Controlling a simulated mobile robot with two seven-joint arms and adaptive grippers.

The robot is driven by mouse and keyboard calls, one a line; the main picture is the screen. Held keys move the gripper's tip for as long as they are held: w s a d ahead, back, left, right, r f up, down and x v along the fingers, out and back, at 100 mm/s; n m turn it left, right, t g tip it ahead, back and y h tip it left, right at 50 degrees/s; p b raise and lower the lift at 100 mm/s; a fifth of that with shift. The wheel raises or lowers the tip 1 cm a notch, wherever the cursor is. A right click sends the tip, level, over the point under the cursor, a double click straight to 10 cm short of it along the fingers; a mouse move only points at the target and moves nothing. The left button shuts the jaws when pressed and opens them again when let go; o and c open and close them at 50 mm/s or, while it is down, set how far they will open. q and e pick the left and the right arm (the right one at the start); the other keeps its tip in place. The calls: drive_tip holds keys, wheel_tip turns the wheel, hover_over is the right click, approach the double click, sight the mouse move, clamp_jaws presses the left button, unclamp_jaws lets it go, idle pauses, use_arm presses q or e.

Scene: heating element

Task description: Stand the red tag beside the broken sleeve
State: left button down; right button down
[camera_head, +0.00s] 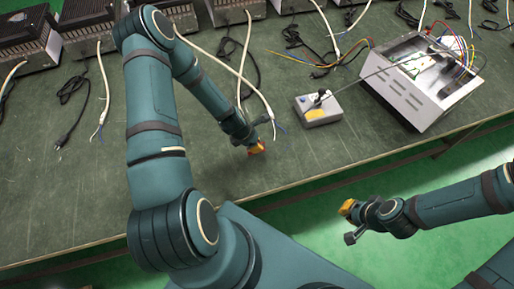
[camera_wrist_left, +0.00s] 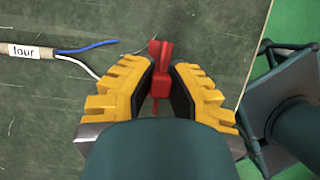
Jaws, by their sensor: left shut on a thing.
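The red tag (camera_wrist_left: 160,56) sits between the yellow fingers of my left gripper (camera_wrist_left: 163,80) in the left wrist view. The fingers are shut on it, and its upper part sticks out past the tips. In the head view my left gripper (camera_head: 256,147) is low over the green bench, by a pale cable end (camera_head: 274,119). The wrist view shows a cable sleeve (camera_wrist_left: 28,51) marked "four", with blue and white wires, left of the gripper. I cannot tell which sleeve is broken. My right gripper (camera_head: 348,208) is off the bench's front edge; its opening is unclear.
A grey box with buttons (camera_head: 318,108) stands right of my left gripper. An open metal case (camera_head: 420,82) with loose wires is farther right. Dark heater units (camera_head: 88,26) and cables line the back. The bench (camera_head: 55,190) is clear at front left.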

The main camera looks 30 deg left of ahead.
use_arm(q)
drive_tip(key=shift+f, duration=1.8)
drive_tip(key=shift+b, duration=0.35)
drive_tip(key=shift+f, duration=0.15)
drive_tip(key=c, duration=1)
unclamp_jaws()
drive_tip(key=shift+c, duration=0.2)
